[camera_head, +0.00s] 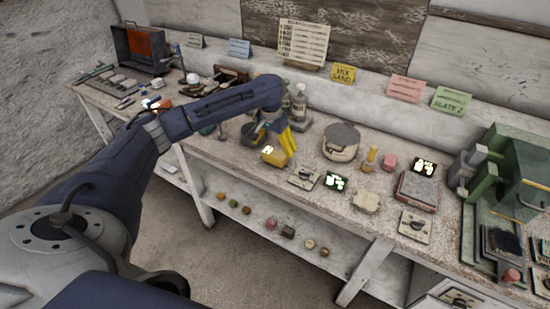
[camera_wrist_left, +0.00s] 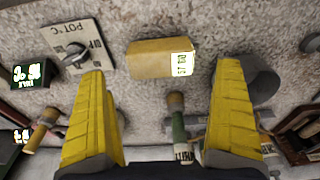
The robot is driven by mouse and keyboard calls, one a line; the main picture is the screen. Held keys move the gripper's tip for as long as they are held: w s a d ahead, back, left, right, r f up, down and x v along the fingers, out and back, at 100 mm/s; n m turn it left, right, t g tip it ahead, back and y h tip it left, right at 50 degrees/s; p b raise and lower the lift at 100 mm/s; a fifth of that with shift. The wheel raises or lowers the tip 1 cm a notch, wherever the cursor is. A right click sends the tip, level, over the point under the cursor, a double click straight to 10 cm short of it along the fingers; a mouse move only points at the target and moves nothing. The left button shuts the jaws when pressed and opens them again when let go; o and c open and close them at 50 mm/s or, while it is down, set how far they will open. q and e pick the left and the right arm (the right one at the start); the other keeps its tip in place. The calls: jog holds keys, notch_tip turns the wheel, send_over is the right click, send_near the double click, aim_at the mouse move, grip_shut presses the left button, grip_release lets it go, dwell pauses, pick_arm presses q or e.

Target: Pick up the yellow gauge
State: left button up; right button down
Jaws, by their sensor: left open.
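The yellow gauge (camera_head: 273,156) is a small yellow block with a lit white display, lying on the speckled bench near its front edge. In the left wrist view the gauge (camera_wrist_left: 158,58) lies just beyond the fingertips, centred between them, with its display on the right end. My left gripper (camera_head: 279,143) has yellow fingers and is close behind the gauge in the head view. The fingers stand wide apart with nothing between them, and I see no contact with the gauge. My right gripper is not in view.
A dial plate (camera_head: 303,178) and a dark lit display (camera_head: 335,181) lie right of the gauge. A lidded round pot (camera_head: 341,141) stands farther right. A dark bowl (camera_head: 252,133) and bottles (camera_head: 299,104) are close to the left gripper. The lower shelf (camera_head: 245,200) holds several small pieces.

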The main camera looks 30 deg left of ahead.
aim_at(275, 153)
pick_arm(q)
jog(key=shift+w+f, duration=0.15)
jog(key=shift+f, duration=1.2)
jog(key=shift+w+f, duration=0.15)
jog(key=shift+f, duration=1.15)
jog(key=c, duration=1.4)
jog(key=shift+r, duration=0.2)
notch_tip(275, 153, up, 20)
jog(key=shift+f, duration=0.2)
